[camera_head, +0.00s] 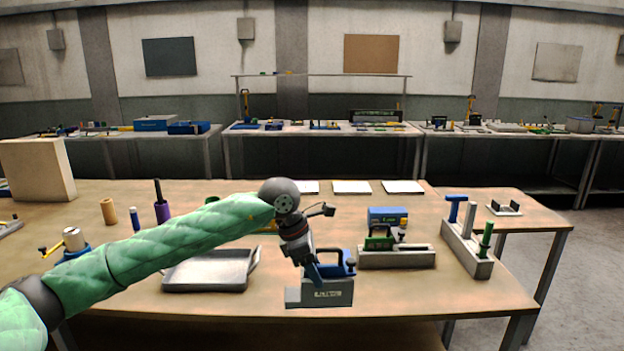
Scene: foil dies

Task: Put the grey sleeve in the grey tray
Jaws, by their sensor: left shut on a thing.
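The grey tray (205,286) lies on the near table, left of middle, with my left arm passing above its back edge; its visible floor looks empty. My left gripper (316,272) points down at a grey block fixture with blue parts (325,296), right of the tray. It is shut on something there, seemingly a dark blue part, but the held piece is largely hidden. An upright plain grey cylinder (468,214), possibly the grey sleeve, stands in a long grey rack (480,265) at the right, between a blue and a green T-shaped piece. My right gripper is out of view.
A tan roll (108,211), purple-handled tool (161,209) and blue-based device (73,242) stand left. White sheets (352,187) lie behind.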

